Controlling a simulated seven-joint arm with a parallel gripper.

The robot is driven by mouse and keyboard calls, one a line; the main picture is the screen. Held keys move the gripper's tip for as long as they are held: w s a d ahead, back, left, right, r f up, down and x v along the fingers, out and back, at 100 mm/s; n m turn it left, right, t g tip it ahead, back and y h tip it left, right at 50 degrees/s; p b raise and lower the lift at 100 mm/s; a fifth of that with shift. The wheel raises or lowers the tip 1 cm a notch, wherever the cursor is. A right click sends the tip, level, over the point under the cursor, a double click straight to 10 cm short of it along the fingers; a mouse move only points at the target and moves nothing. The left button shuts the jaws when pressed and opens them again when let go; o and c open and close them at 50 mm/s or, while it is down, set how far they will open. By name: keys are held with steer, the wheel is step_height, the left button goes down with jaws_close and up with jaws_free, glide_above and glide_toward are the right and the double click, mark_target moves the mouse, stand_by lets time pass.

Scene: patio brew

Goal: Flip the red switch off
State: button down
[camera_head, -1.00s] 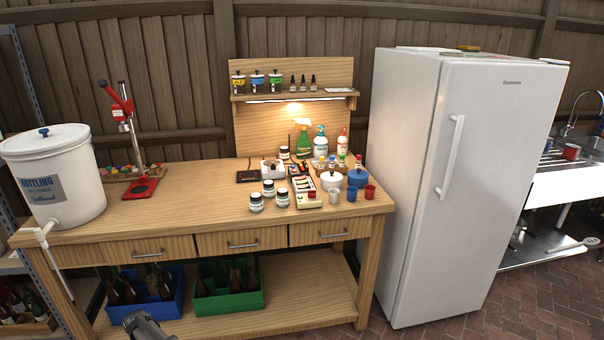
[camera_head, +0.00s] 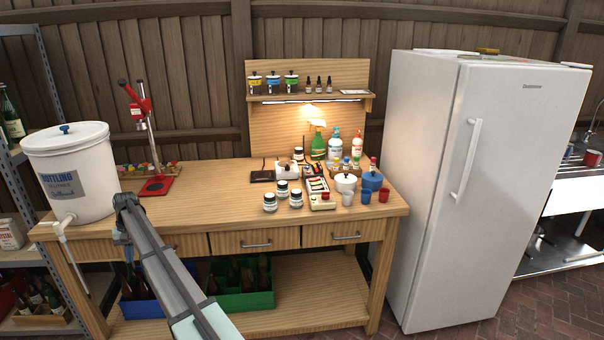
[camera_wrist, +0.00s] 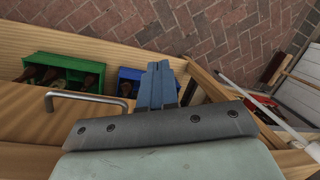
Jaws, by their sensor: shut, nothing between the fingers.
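A small cream box (camera_head: 322,203) with a red part on top (camera_head: 325,196) sits near the front edge of the workbench, right of the middle. It looks like the red switch, but it is too small to tell which way it is set. My gripper (camera_wrist: 157,68) shows in the wrist view with its blue fingers together and nothing between them. It points down past the bench front toward the crates and floor. In the head view my arm rises at the bench's left front, well left of the cream box. The switch is not in the wrist view.
A white bucket (camera_head: 75,185) and red bottle capper (camera_head: 155,186) are at the left. A drawer handle (camera_wrist: 86,97) juts from the bench front.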

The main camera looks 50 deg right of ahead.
steer(key=w+d+r, duration=0.3)
steer(key=w+r, duration=0.2)
steer(key=r, duration=0.5)
steer(key=s+d+r+m+t+h, duration=0.1)
steer(key=s+d+r, duration=0.2)
steer(key=d, duration=1.1)
steer(key=s+d+r+m, duration=0.1)
steer(key=s+d+r, duration=0.15)
steer(key=d, duration=1.05)
step_height(320, 180, up, 12)
steer(key=m+g+h, duration=0.1)
steer(key=m+h, duration=0.2)
steer(key=m, duration=0.1)
glide_above(318, 178)
steer(key=w+a, duration=0.1)
steer(key=w, duration=0.1)
steer(key=shift+s+a, duration=0.2)
steer(key=f, duration=0.9)
steer(key=s+d+f, duration=0.1)
steer(key=f, duration=0.4)
